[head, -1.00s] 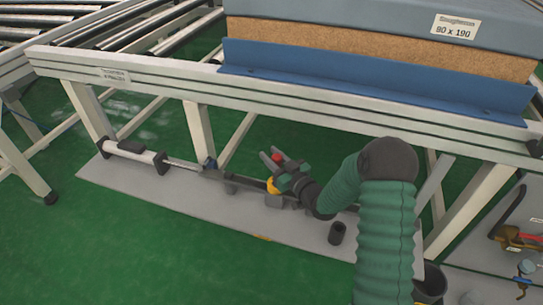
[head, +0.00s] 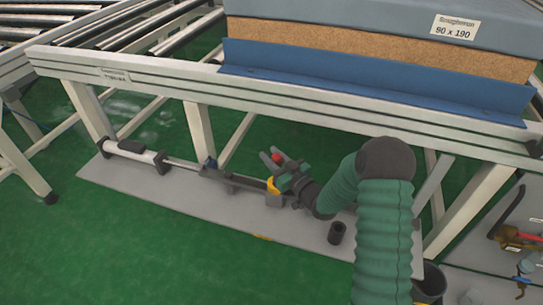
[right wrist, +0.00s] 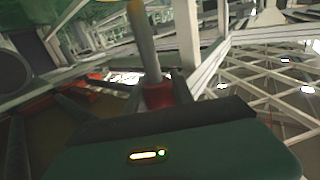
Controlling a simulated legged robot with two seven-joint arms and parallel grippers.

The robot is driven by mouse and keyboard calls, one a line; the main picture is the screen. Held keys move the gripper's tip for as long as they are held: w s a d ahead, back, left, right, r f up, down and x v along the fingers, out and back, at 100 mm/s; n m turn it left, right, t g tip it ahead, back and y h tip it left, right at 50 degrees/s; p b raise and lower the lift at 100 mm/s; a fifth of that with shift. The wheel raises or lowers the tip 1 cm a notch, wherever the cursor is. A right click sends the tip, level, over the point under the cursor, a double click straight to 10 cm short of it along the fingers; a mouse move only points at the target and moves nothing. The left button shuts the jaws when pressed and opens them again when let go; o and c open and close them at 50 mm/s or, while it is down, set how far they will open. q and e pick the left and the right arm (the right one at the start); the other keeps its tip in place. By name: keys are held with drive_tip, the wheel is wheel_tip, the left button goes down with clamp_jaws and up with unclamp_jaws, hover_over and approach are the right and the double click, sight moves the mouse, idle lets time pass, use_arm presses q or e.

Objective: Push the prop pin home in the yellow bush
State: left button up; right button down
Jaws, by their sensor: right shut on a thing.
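The yellow bush (head: 272,187) sits low on the grey base plate, under the white frame. The prop pin's red head (head: 277,157) shows between the fingers of my right gripper (head: 277,162), just above the bush. In the right wrist view the pin's grey shaft (right wrist: 143,42) runs from its red grip (right wrist: 158,95) toward a yellow edge of the bush (right wrist: 118,4). My right gripper (right wrist: 158,88) is shut on the pin at the red part. How deep the pin's tip sits in the bush is hidden. My left gripper is not in view.
A white cylinder with a rod (head: 140,153) lies along the base plate (head: 205,210) to the left. A dark hollow sleeve (head: 336,233) stands on the plate to the right. The white frame rail (head: 160,84) and a blue angle (head: 370,85) under the mattress are above.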

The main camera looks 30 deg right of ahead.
drive_tip(key=shift+f+b, duration=2.9)
drive_tip(key=shift+f, duration=1.2)
drive_tip(key=c, duration=1)
unclamp_jaws()
drive_tip(key=s+p, duration=0.2)
drive_tip(key=s, duration=0.3)
drive_tip(key=s+d+p, duration=0.1)
drive_tip(key=s+p, duration=0.1)
drive_tip(key=s, duration=0.4)
drive_tip(key=s+p, duration=0.3)
drive_tip(key=s, duration=0.2)
drive_tip(key=shift+s+d, duration=0.15)
drive_tip(key=shift+s, duration=0.25)
